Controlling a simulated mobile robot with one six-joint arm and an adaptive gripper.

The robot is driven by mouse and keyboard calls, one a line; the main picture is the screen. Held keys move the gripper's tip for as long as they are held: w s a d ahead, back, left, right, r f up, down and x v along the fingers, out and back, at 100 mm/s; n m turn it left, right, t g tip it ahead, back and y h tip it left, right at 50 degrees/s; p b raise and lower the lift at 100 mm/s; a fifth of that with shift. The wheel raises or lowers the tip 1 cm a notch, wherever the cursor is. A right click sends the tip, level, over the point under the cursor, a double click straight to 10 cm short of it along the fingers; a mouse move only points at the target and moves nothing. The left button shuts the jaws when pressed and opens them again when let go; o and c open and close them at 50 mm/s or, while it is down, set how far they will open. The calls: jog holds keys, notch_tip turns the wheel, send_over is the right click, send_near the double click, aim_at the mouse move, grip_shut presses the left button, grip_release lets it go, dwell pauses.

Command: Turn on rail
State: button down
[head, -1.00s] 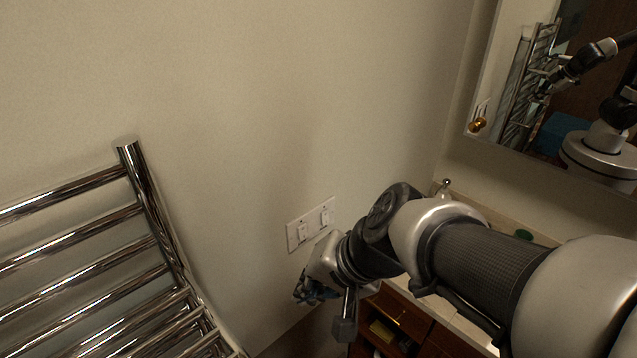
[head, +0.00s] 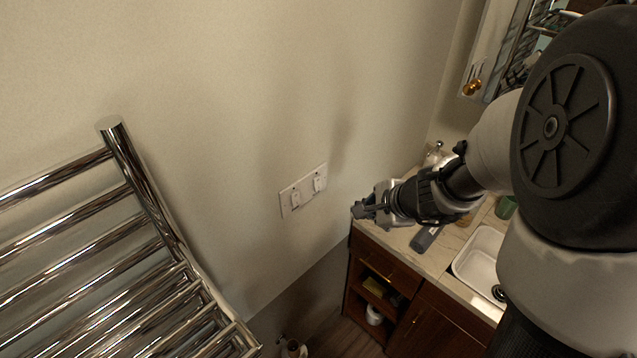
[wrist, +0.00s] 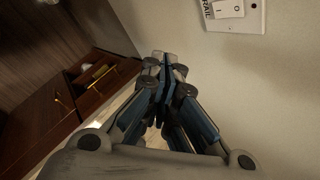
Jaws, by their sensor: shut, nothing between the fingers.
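A white double switch plate (head: 306,191) is on the beige wall, with a left switch (head: 295,199) and a right switch (head: 318,184). In the wrist view, part of the plate (wrist: 256,20) shows at the top right, with a "RAIL" label (wrist: 207,9) beside a white rocker (wrist: 228,8). The rest of the plate is cut off. The chrome towel rail (head: 140,185) stands at the left. My gripper (head: 360,210) is right of and below the plate, apart from it, above the counter's corner. Its fingertips (wrist: 165,60) are together and empty.
A marble counter (head: 440,256) with a white sink (head: 478,262) lies below my arm. A brown wooden cabinet (head: 378,262) with open shelves is under it. The wall between plate and towel rail is clear.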

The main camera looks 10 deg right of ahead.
aim_at(318, 184)
jog(key=w+a+f, duration=0.1)
jog(key=w+a, duration=0.4)
jog(key=w, duration=0.2)
jog(key=shift+p, duration=0.35)
jog(key=shift+w+a, duration=0.1)
dwell(1.3)
jog(key=shift+w+a+f, duration=0.1)
jog(key=shift+w+a, duration=0.15)
jog(key=shift+w, duration=0.05)
jog(key=shift+w+a, duration=0.15)
jog(key=shift+w, duration=0.1)
dwell(0.7)
jog(key=shift+s, duration=0.1)
jog(key=shift+s+d+b, duration=0.35)
jog(key=shift+s+d, duration=0.1)
jog(key=shift+s, duration=0.1)
